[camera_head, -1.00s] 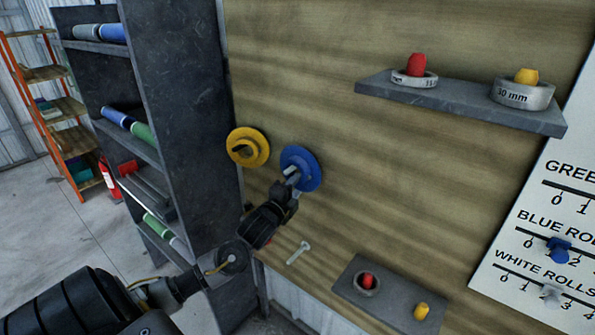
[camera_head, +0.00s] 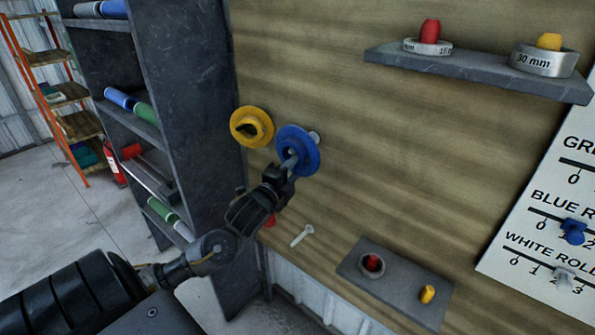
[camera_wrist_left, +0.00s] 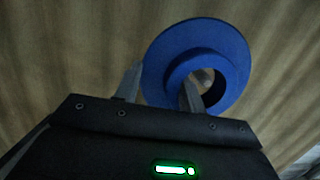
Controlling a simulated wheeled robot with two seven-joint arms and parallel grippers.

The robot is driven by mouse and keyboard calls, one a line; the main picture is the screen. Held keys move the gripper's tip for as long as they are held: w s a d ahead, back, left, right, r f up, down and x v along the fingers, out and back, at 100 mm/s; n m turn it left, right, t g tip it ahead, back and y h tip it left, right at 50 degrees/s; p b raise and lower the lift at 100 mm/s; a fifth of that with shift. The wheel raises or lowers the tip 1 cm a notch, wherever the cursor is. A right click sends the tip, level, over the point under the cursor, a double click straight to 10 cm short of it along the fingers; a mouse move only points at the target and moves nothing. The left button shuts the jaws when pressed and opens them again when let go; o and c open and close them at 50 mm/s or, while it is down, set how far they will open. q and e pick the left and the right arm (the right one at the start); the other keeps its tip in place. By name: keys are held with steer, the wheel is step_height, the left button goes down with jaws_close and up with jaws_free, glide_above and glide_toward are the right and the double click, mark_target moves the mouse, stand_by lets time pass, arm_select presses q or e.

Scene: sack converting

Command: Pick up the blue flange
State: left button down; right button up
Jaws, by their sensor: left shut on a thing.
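The blue flange (camera_head: 298,150) is a round disc with a raised hub and a centre hole, in front of the wooden wall panel. A pale peg end (camera_head: 315,136) shows at its upper right edge. My left gripper (camera_head: 291,163) is shut on the flange. In the left wrist view the flange (camera_wrist_left: 226,50) shows large, with one finger (camera_wrist_left: 191,97) in its hole and the other finger outside the hub, so the jaws grip the hub wall. My right gripper is not in view.
A yellow flange (camera_head: 251,127) hangs on the panel just left of the blue one. A wall shelf (camera_head: 470,72) holds rings and plugs at upper right. A bench (camera_head: 325,262) below carries a bolt (camera_head: 301,235) and a dark plate (camera_head: 390,292). A dark rack (camera_head: 185,90) stands left.

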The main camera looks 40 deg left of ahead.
arm_select(q)
steer(key=p+v, duration=0.3)
steer(key=v, duration=1)
steer(key=shift+s+r+p, duration=0.25)
steer(key=shift+p, duration=0.05)
stand_by(0.3)
